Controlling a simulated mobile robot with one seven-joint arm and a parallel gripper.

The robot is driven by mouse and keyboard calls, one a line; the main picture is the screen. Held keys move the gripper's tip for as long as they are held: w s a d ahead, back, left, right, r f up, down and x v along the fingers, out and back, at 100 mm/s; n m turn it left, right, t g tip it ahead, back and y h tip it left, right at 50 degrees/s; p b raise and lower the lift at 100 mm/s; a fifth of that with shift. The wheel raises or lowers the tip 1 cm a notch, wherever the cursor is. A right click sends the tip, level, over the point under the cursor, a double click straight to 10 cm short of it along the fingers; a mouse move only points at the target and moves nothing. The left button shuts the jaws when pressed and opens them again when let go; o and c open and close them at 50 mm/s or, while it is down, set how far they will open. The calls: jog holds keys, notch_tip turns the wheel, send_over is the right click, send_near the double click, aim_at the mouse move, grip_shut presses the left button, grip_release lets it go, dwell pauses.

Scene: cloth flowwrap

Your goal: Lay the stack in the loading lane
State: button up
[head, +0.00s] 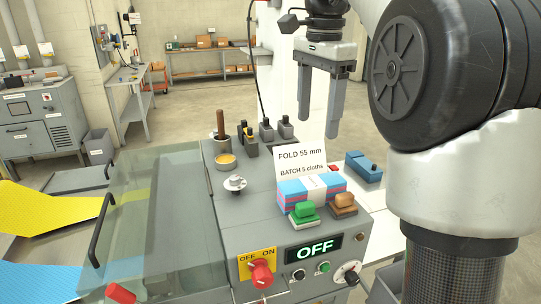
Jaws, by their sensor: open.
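A banded stack of blue and pink cloths (289,188) with a white band lies on top of the grey machine (205,270), right of centre in the head view. A green-handled block and a brown-handled block stand in front of it and hide part of its front. My gripper (318,126) hangs above and behind the stack with its fingers pointing down. It is open, with clear space between the fingers, and touches nothing. I cannot tell which part is the loading lane.
A sign (301,162) reading "FOLD 55 mm, BATCH 5 cloths" stands behind the stack. A clear cover (160,215) spans the machine's left side. A blue block (363,168) lies to the right.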

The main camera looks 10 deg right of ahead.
jog(key=f+b, duration=0.2)
jog(key=f, duration=0.4)
jog(key=w+f+m+b, duration=0.1)
jog(key=f+b, duration=0.1)
jog(key=f, duration=0.4)
jog(key=f+m+b, duration=0.1)
jog(key=f, duration=0.5)
jog(key=shift+w+d+f+g+b, duration=0.3)
jog(key=shift+w+d+b, duration=0.05)
jog(key=shift+w+b, duration=0.05)
jog(key=shift+r, duration=0.1)
jog(key=c, duration=1.2)
